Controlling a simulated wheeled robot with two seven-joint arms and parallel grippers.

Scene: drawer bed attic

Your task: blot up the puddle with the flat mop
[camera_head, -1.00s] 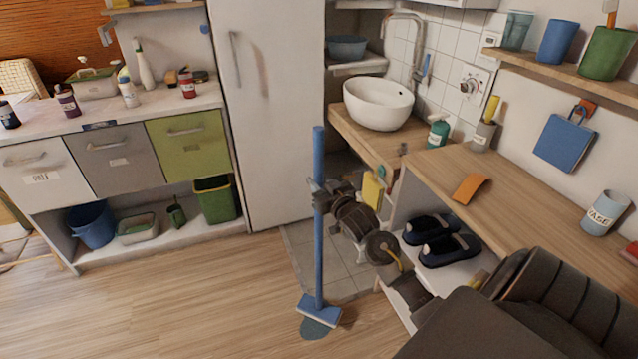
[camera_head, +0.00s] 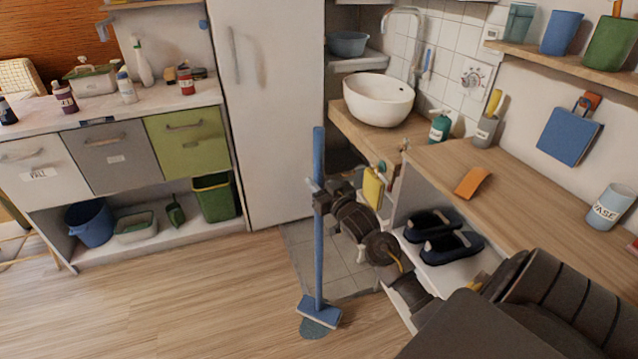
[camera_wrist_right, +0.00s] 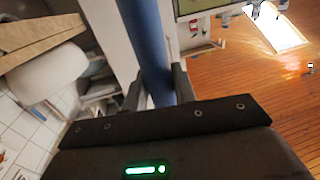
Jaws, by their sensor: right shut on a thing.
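The flat mop (camera_head: 319,240) stands upright, with a long blue handle and a flat blue head (camera_head: 319,311) at floor level. The puddle (camera_head: 314,328) is a small dark blue-green patch on the wooden floor, in front of the mop head and partly hidden by it. I cannot tell whether the head presses on the floor. My right gripper (camera_head: 317,192) is shut on the upper-middle part of the handle. In the right wrist view the blue handle (camera_wrist_right: 148,50) runs between the two fingers. My left gripper is not in view.
A wooden counter (camera_head: 520,200) with a shelf holding dark slippers (camera_head: 445,240) stands right of my arm. A tall white cabinet (camera_head: 270,110) is behind the mop. Drawers with a blue bucket (camera_head: 90,224) and a green bin (camera_head: 215,197) below are at left. The floor at left is clear.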

